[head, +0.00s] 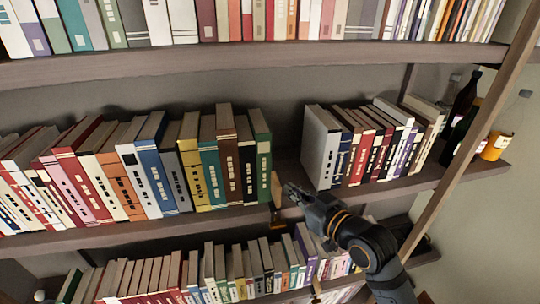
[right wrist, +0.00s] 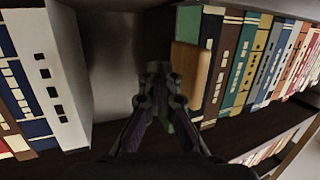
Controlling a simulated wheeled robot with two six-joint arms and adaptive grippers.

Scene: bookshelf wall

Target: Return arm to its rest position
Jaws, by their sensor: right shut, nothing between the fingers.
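My right gripper (head: 287,190) reaches in from the lower right to the middle shelf (head: 240,217), at the gap between two rows of books. In the right wrist view its fingers (right wrist: 159,68) are together, with nothing held between them. They point into the gap. A small wooden block (head: 277,190), perhaps a bookend, stands against the dark green book (head: 261,155) just left of the fingers. In the right wrist view the wooden block (right wrist: 189,72) is just right of the fingers; I cannot tell whether they touch it. My left gripper is out of view.
A thick grey-white book (head: 320,147) bounds the gap on the right. Bottles (head: 462,118) and an orange jar (head: 495,145) stand at the shelf's right end. A slanted wooden upright (head: 468,140) is near my right arm. Full book rows lie above and below.

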